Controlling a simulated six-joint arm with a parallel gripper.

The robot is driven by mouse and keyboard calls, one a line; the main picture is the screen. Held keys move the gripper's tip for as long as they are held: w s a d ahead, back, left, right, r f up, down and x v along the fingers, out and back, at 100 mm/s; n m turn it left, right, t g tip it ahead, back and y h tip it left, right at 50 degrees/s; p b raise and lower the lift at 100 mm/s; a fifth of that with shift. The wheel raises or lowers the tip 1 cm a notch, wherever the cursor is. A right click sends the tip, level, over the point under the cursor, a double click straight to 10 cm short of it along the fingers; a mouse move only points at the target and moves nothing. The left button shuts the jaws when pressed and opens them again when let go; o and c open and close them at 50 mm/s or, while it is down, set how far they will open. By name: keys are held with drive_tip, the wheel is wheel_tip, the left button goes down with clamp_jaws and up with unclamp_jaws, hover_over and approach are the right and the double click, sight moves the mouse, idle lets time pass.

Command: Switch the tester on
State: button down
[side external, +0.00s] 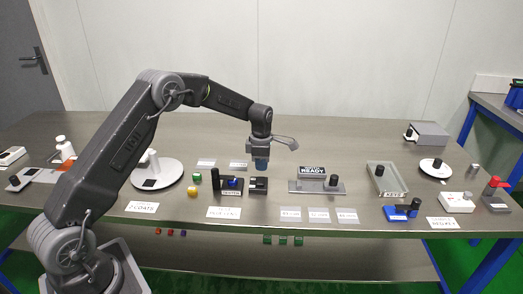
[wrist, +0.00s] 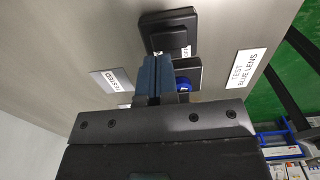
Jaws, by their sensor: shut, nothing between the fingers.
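The tester (side external: 231,194) is a small dark device on the bench, left of centre, with a label on its front. A black post (side external: 215,178) stands at its left end and a blue part (side external: 236,182) sits on it. A separate-looking black block (side external: 258,188) is just to the right. My gripper (side external: 261,166), with blue fingers, is shut and empty above this area. In the wrist view the shut fingers (wrist: 154,78) partly cover the dark device; a black square block (wrist: 168,30) and a blue round part (wrist: 183,84) show beside them. The switch state cannot be told.
A card reading "TEST BLUE LENS" (wrist: 246,67) lies beside the device. A green piece (side external: 196,177) and a yellow piece (side external: 192,191) are to its left, near a white round stand (side external: 170,168). A grey "READY" unit (side external: 314,180) stands to the right.

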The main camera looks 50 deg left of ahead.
sight(261, 181)
drive_tip(key=shift+f, duration=1.8)
drive_tip(key=shift+f, duration=0.25)
drive_tip(key=shift+s+d+r, duration=0.35)
drive_tip(key=shift+s+d, duration=0.2)
wheel_tip(261, 181, up, 14)
